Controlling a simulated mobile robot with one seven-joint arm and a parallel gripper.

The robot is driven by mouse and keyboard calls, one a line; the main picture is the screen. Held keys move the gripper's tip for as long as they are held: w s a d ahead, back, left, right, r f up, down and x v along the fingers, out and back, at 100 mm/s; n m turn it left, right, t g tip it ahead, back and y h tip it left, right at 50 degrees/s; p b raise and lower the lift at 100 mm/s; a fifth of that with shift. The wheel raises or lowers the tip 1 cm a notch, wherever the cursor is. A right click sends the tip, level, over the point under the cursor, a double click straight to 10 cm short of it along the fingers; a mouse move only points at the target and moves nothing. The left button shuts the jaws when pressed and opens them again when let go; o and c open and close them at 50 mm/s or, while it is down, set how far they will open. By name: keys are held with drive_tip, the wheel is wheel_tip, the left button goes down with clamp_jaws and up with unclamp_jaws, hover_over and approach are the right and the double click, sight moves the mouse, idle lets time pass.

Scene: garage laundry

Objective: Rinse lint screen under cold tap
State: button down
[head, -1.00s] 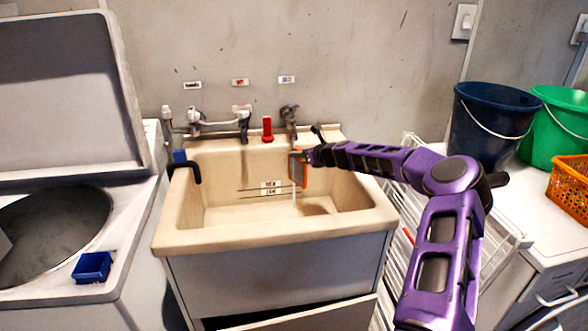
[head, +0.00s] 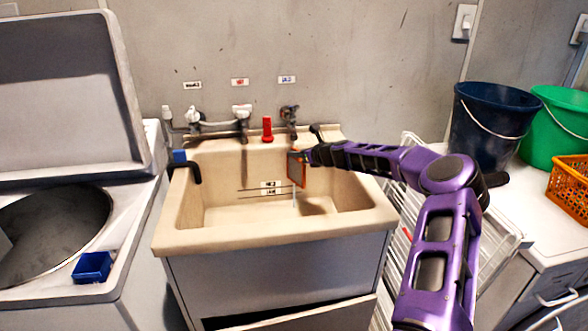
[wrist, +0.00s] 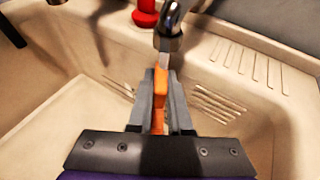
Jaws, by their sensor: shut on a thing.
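The lint screen (head: 297,171) is a small orange-framed panel held upright over the right part of the cream sink (head: 200,240). My gripper (head: 307,156) is shut on its edge. In the wrist view the orange frame (wrist: 160,88) shows edge-on between the fingers, just below a metal tap spout (wrist: 169,38). The right-hand tap (head: 289,117), under the blue-marked label, stands directly above the screen. A thin pale stream (head: 294,193) shows below the screen in the basin. The gripper hides part of the screen in the wrist view.
A red bottle-shaped thing (head: 267,129) stands on the sink's back ledge. Other taps (head: 241,118) are to its left. An open-lidded washer with a blue box (head: 92,267) is at left. A white rack (head: 405,215) and buckets (head: 490,120) are at right.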

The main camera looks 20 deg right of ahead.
drive_tip(key=shift+s+d, duration=0.2)
drive_tip(key=shift+w+a, duration=0.45)
drive_tip(key=shift+s, duration=0.1)
idle(0.3)
drive_tip(key=shift+s+d, duration=0.35)
drive_tip(key=shift+d, duration=0.1)
drive_tip(key=shift+w+a, duration=0.15)
drive_tip(key=shift+w+a, duration=0.3)
idle(0.4)
